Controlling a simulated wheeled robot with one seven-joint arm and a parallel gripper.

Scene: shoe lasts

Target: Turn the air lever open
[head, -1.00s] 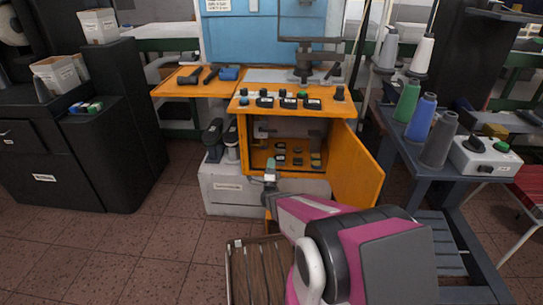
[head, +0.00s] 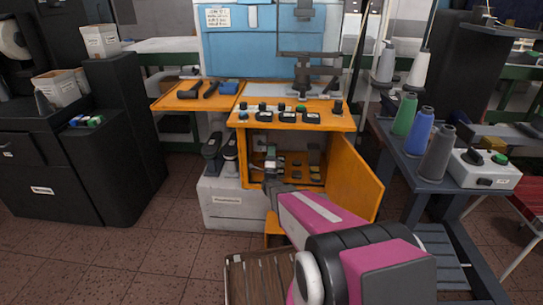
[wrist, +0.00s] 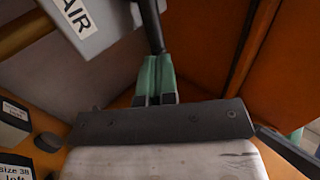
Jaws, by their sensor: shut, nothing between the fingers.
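The air lever (wrist: 149,25) is a dark rod in the wrist view, running down from the top centre to my fingertips. Beside it, at the upper left, is a pale grey box (wrist: 97,38) with a white "AIR" label. My gripper (wrist: 158,72) has green fingers, closed together with nothing held between them. The fingertips overlap the rod's lower end in the picture; I cannot tell whether they touch. In the head view, my gripper (head: 271,157) is at the opening of the orange cabinet (head: 250,165), and the lever is too small or hidden to make out.
The cabinet's orange door (head: 355,178) stands open on the right. Inside, labelled blocks (wrist: 14,125) lie on the left in the wrist view. Black shoe lasts (head: 213,148) stand left of the opening on a light grey box (head: 225,205). Dark labelled controls line the cabinet top.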

